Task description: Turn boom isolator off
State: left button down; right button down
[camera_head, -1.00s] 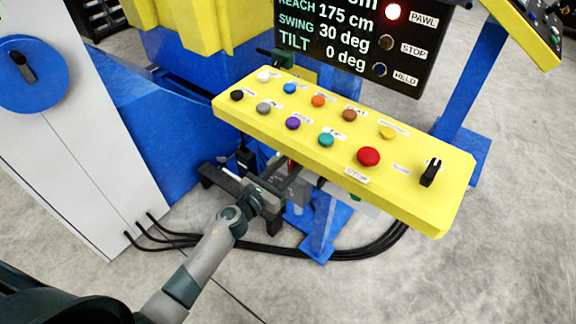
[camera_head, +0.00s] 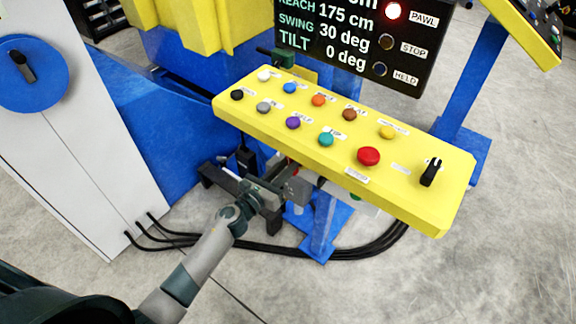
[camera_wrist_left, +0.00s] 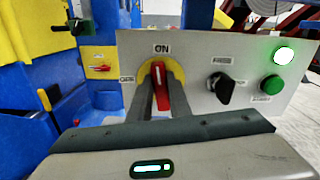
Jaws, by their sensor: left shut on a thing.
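In the left wrist view a red rotary handle (camera_wrist_left: 161,84) sits on a yellow plate on a grey panel (camera_wrist_left: 205,55). The handle stands nearly upright, towards the ON label (camera_wrist_left: 161,49). The OFF label (camera_wrist_left: 127,79) is to its left. My left gripper (camera_wrist_left: 160,98) is shut on the handle, one finger on each side. In the head view my left gripper (camera_head: 280,190) is low beneath the yellow console, against a small grey box (camera_head: 298,188). The handle itself is hidden there. My right gripper is not in view.
The yellow console (camera_head: 235,112) with coloured buttons and a black switch overhangs the gripper. A grey-white cabinet (camera_head: 90,150) stands at left; cables lie on the floor.

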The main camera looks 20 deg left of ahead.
pick_arm(q)
jog(key=n, duration=0.4)
jog(key=shift+a+f, duration=0.1)
jog(key=shift+a, duration=0.1)
jog(key=n, duration=0.8)
jog(key=f+n+p, duration=0.1)
jog(key=n, duration=0.2)
jog(key=shift+w+a+n, duration=0.15)
jog(key=shift+a+n, duration=0.15)
jog(key=shift+n, duration=0.1)
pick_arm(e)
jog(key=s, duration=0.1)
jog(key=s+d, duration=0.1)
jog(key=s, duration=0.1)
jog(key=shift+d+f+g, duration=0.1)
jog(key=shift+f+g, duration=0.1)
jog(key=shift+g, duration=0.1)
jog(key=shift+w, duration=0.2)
pick_arm(q)
jog(key=c, duration=1.8)
grip_release()
jog(key=shift+o, duration=0.8)
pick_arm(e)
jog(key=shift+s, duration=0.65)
